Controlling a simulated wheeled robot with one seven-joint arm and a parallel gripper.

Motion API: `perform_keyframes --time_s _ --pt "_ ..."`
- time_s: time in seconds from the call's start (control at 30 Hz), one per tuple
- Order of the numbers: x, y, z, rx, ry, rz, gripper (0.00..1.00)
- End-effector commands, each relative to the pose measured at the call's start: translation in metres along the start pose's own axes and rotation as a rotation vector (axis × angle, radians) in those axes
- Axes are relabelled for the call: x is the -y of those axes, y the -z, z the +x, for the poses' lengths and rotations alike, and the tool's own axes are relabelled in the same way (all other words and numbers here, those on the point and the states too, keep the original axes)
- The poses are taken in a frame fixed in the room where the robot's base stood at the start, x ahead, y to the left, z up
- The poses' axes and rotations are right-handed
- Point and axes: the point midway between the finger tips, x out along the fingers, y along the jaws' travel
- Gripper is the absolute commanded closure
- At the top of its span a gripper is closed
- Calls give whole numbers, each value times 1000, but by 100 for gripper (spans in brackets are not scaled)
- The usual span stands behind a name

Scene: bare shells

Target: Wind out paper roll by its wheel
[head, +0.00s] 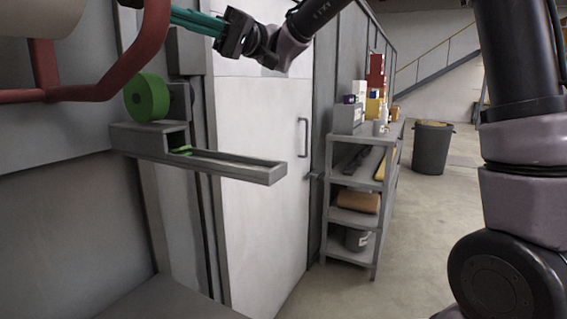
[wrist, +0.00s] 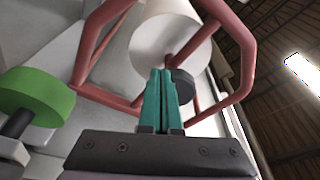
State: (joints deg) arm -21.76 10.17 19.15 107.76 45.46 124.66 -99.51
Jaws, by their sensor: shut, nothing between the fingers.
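A large pale paper roll (wrist: 170,42) is held in a red tube frame (wrist: 102,95) in the wrist view. Part of the roll (head: 38,14) shows at the head view's upper left corner. A dark grey round wheel (wrist: 184,82) shows at the roll's end in the wrist view, partly behind my fingers; I cannot find it in the head view. My gripper (head: 174,15) has teal fingers, closed together and empty, pointing left towards the red frame. In the wrist view its fingertips (wrist: 160,72) overlap the wheel's left edge; contact cannot be told.
A green disc (head: 147,97) stands above a grey tray (head: 230,165) that juts out below my gripper. A white door (head: 262,150) is behind. A loaded shelf (head: 350,195) and a dark bin (head: 431,148) stand right. The floor between is clear.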

Motion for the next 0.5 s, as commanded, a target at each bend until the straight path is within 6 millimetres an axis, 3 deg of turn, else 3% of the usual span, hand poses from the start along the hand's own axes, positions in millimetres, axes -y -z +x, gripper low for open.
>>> perform_keyframes --time_s 0.3,0.5 --pt "0 9 -34 -1 -1 1 100" --pt "0 10 -38 1 0 0 100"
